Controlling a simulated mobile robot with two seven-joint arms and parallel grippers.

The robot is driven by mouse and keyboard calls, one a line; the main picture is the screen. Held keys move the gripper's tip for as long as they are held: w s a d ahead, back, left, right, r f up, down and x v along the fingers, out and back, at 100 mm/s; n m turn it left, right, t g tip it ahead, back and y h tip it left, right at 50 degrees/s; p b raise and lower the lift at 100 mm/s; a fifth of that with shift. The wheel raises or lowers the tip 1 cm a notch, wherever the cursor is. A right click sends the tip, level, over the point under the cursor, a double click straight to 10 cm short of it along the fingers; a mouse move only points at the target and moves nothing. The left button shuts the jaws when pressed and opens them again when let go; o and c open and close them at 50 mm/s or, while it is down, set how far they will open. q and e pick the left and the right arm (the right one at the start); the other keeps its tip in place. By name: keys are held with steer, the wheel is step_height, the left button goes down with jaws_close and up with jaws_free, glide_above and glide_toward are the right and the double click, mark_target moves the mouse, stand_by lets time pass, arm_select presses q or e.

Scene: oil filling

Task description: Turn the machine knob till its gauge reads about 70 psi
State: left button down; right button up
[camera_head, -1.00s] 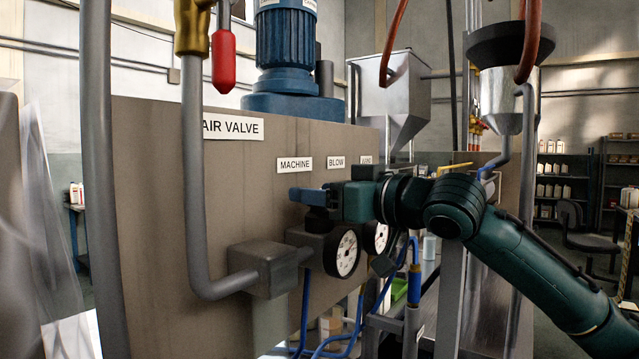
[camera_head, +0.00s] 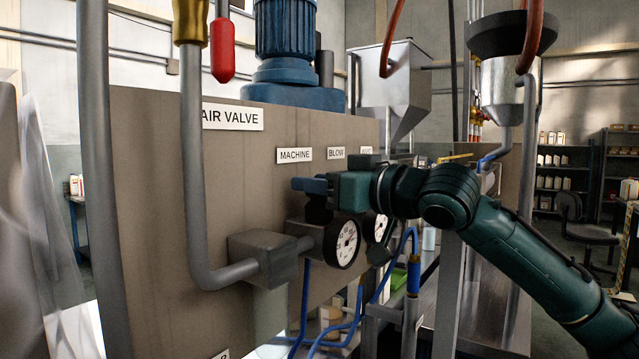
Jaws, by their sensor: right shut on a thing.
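The machine knob (camera_head: 318,210) is a dark knob under the MACHINE label (camera_head: 294,155), on top of its regulator. The machine gauge (camera_head: 345,243) is a round white dial with a black rim, just below and right of the knob. Its needle is too small to read surely. A second gauge (camera_head: 379,228) is partly hidden behind it. My left gripper is not in view.
A grey pipe (camera_head: 195,180) with a red-handled air valve (camera_head: 222,52) stands left of the gauges, in front of the brown panel (camera_head: 150,200). Blue hoses (camera_head: 352,330) hang below. More knobs under the BLOW label (camera_head: 336,152) sit close behind my gripper.

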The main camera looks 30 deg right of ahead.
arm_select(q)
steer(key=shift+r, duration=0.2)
arm_select(e)
steer(key=shift+r+n+g+y+p, duration=0.1)
steer(key=shift+n+g+y+p, duration=0.25)
steer(key=shift+y+p, duration=0.25)
steer(key=shift+n+g+y+p, duration=0.6)
steer(key=shift+n+y, duration=0.25)
steer(key=shift+y, duration=0.35)
steer(key=n+g+y, duration=0.2)
steer(key=y, duration=0.1)
steer(key=shift+n, duration=0.3)
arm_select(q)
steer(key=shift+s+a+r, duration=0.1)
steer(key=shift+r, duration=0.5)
arm_select(e)
steer(key=shift+n+g+y, duration=1.1)
steer(key=shift+g+y, duration=0.1)
steer(key=shift+g, duration=0.15)
steer(key=o, duration=1)
